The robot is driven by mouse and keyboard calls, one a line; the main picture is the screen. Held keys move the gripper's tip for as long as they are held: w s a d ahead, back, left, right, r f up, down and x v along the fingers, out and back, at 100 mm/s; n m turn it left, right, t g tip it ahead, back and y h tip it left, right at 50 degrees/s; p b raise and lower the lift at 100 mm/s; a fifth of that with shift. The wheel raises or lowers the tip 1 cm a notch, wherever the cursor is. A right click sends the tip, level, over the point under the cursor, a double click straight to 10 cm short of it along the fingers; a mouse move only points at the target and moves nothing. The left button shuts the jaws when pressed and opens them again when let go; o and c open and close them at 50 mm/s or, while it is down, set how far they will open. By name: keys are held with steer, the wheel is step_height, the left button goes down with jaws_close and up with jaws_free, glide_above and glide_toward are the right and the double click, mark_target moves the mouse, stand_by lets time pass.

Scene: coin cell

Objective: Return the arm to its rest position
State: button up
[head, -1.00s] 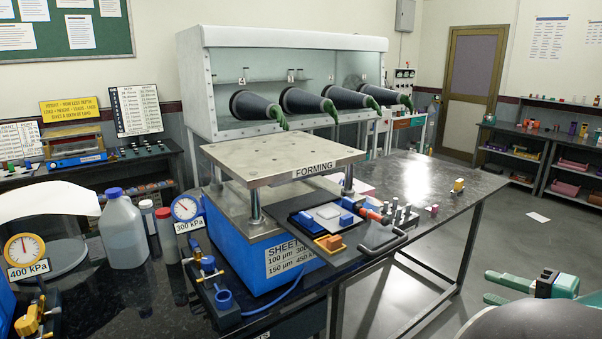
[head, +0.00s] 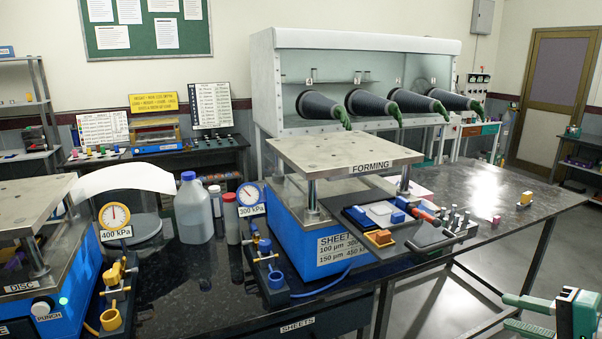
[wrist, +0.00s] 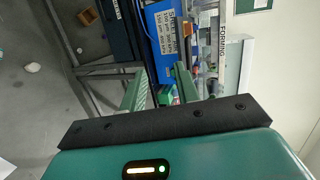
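My gripper (head: 507,311) shows at the lower right edge of the head view, in the air over the floor and clear of the bench. Its two green fingers point left and stand apart. In the wrist view my gripper (wrist: 158,78) also shows its fingers spread with a gap between them, and I see nothing held. The wrist view is turned on its side and looks toward the blue forming press (wrist: 163,30). Most of my arm is out of view.
The black bench (head: 480,200) carries the forming press (head: 345,155), a dark tray (head: 385,240) of small parts and the disc press (head: 35,210). A glovebox (head: 360,75) stands behind. Open grey floor (head: 425,305) lies between bench and gripper.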

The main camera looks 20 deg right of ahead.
steer(key=w+a+f+n+g+y, duration=0.1)
steer(key=w+a+f+n+g, duration=0.2)
steer(key=a, duration=0.5)
steer(key=w+a+f+n+g+y, duration=0.1)
steer(key=w+a+n+g, duration=0.25)
steer(key=w+a, duration=0.35)
steer(key=s+a+f+n+g+h, duration=0.1)
steer(key=a+n+h, duration=0.4)
steer(key=a, duration=1.2)
steer(key=f+n, duration=0.1)
steer(key=n, duration=0.3)
steer(key=shift+a+f, duration=0.15)
steer(key=shift+a, duration=0.25)
steer(key=shift+s+d+g, duration=0.1)
steer(key=shift+d+g, duration=0.05)
steer(key=shift+g, duration=0.1)
